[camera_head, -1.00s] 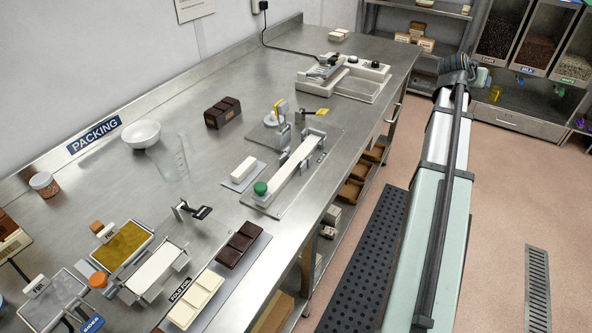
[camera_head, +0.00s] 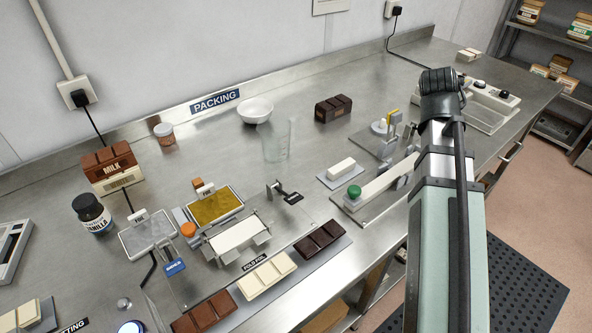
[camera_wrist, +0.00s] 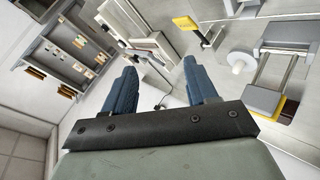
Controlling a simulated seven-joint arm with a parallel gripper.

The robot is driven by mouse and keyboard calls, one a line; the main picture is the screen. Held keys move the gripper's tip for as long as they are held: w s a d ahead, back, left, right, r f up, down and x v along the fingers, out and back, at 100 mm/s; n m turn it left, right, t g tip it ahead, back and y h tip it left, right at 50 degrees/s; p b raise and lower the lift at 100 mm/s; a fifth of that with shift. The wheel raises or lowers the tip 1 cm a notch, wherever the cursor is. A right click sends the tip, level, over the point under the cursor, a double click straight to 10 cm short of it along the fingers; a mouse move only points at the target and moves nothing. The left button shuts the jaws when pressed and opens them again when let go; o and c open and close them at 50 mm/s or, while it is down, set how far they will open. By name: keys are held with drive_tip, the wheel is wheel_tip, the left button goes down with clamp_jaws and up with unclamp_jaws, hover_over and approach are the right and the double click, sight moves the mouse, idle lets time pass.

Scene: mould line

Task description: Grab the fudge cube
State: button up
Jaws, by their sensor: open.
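A small orange-brown cube (camera_head: 197,183), which looks like the fudge cube, sits at the back edge of the gold foil tray (camera_head: 222,207), by its FOIL label, in the head view. It does not show in the wrist view. My gripper (camera_wrist: 160,66) is open and empty in the wrist view, with its two blue fingers apart. In the head view my arm hides the gripper. The wrist view shows the bench equipment with the yellow handle, so my gripper is away from the cube.
An orange knob (camera_head: 187,229) and a silver foil tray (camera_head: 150,236) are near the cube. A clear beaker (camera_head: 276,139), a white bowl (camera_head: 255,109) and a black-capped vanilla jar (camera_head: 91,213) stand around. Chocolate bars lie along the front edge.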

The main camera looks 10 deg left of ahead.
drive_tip(key=s+a+n+y, duration=0.15)
drive_tip(key=a+n, duration=0.25)
drive_tip(key=a, duration=0.5)
drive_tip(key=g+y, duration=0.6)
drive_tip(key=y, duration=0.1)
approach(198, 182)
drive_tip(key=shift+t, duration=0.3)
drive_tip(key=shift+s+x, duration=0.15)
drive_tip(key=shift+x, duration=2)
drive_tip(key=shift+s+x, duration=0.1)
drive_tip(key=shift+x, duration=2.1)
drive_tip(key=shift+c, duration=0.2)
clamp_jaws()
